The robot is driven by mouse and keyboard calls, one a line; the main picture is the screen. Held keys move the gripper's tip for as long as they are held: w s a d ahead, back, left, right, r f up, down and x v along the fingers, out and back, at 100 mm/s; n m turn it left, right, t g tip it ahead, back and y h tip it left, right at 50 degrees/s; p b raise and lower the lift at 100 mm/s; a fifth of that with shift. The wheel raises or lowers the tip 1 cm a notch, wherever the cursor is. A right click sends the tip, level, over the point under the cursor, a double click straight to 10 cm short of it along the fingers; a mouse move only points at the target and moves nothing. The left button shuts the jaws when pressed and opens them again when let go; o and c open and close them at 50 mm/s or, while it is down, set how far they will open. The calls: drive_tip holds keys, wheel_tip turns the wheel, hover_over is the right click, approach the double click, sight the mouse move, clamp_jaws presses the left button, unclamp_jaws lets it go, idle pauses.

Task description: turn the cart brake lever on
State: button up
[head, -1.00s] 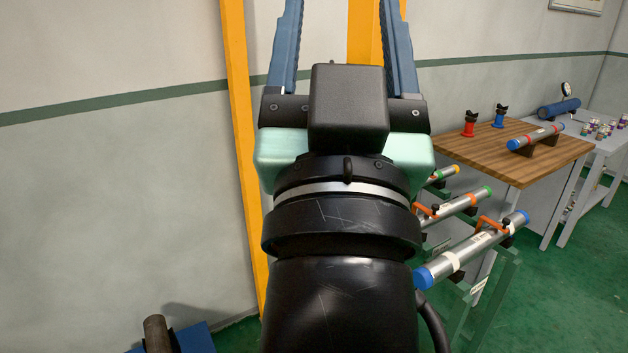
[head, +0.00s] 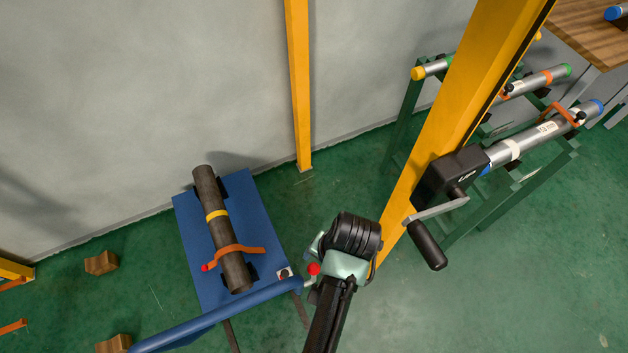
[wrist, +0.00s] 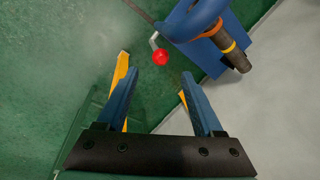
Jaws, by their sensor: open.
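The brake lever is a short metal rod with a red ball knob (head: 313,269) at the right corner of the blue cart (head: 258,208), by the handle end. In the wrist view, the red knob (wrist: 160,57) lies just beyond and between the fingertips, on a pale bent rod. My gripper (wrist: 157,74) is open and empty, its two blue fingers spread apart on either side of the line to the knob. No contact shows. In the head view my arm reaches close beside the lever, and my fingers cannot be made out.
A dark pipe (head: 209,195) with a yellow band and an orange strap lies on the cart. The blue handle bar (head: 215,315) runs along the near edge. A yellow post (head: 455,110) with a crank winch (head: 450,180) stands right of my arm. Wooden blocks (head: 101,262) lie left.

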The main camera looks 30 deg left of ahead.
sight(315, 268)
drive_tip(key=f, duration=0.3)
drive_tip(key=a+f, duration=0.1)
drive_tip(key=f, duration=0.3)
drive_tip(key=a+f, duration=0.1)
drive_tip(key=f, duration=0.2)
drive_tip(key=shift+w+a+f, duration=0.1)
drive_tip(key=shift+w+f, duration=0.05)
drive_tip(key=shift+f, duration=0.05)
clamp_jaws()
idle(1.1)
